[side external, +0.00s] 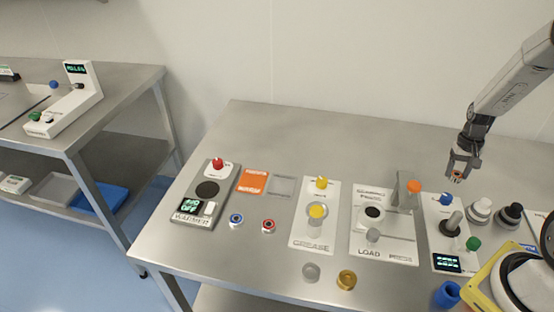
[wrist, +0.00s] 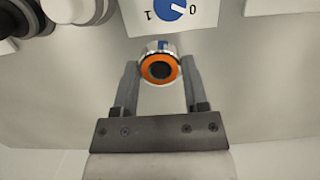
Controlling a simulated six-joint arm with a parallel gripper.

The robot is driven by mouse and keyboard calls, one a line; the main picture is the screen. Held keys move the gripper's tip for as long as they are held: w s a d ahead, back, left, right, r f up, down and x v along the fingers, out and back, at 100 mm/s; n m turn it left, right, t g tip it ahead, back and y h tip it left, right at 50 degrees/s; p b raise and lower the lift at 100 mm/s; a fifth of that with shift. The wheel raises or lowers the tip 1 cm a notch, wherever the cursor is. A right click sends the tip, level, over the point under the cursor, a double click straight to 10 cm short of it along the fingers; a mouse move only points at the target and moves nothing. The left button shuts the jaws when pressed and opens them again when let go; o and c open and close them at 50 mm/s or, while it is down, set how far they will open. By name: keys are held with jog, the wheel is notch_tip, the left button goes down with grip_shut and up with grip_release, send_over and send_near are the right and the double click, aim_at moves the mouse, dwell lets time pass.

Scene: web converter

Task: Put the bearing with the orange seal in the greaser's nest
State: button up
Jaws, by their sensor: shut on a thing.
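My gripper (side external: 463,165) is shut on the bearing with the orange seal (side external: 457,176), at the right, held in the air above the bench. In the wrist view the bearing (wrist: 160,51) sits between the two fingertips of my gripper (wrist: 159,72), its orange ring facing the camera around a dark bore. The greaser (side external: 314,235) is a white plate marked GREASE in the middle of the bench, well left of my gripper. It has a yellow knob at its back and a grey ring with a yellow round part at its centre; I cannot tell the nest's inside.
A load station (side external: 384,240) with a grey post and orange knob stands between the greaser and my gripper. Blue-sealed (side external: 236,219) and red-sealed (side external: 268,226) bearings lie near the warmer (side external: 205,199). A switch panel (side external: 446,228) is below my gripper. The back of the bench is clear.

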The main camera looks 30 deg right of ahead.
aim_at(441, 188)
jog(key=shift+w+d+f, duration=0.3)
jog(key=shift+w+f, duration=0.1)
jog(key=shift+f, duration=0.25)
jog(key=shift+w+d+f, duration=0.35)
jog(key=shift+w+f, duration=0.1)
jog(key=shift+f, duration=0.15)
jog(key=shift+w+d+f, duration=0.3)
jog(key=shift+w+f, duration=0.1)
jog(key=shift+f, duration=0.25)
jog(key=shift+w+d+f, duration=0.15)
jog(key=shift+f, duration=1.65)
jog(key=shift+f, duration=0.15)
jog(key=o, duration=1.2)
jog(key=shift+o, duration=0.2)
notch_tip(441, 188, up, 12)
jog(key=w+d, duration=0.1)
jog(key=shift+w+d, duration=0.15)
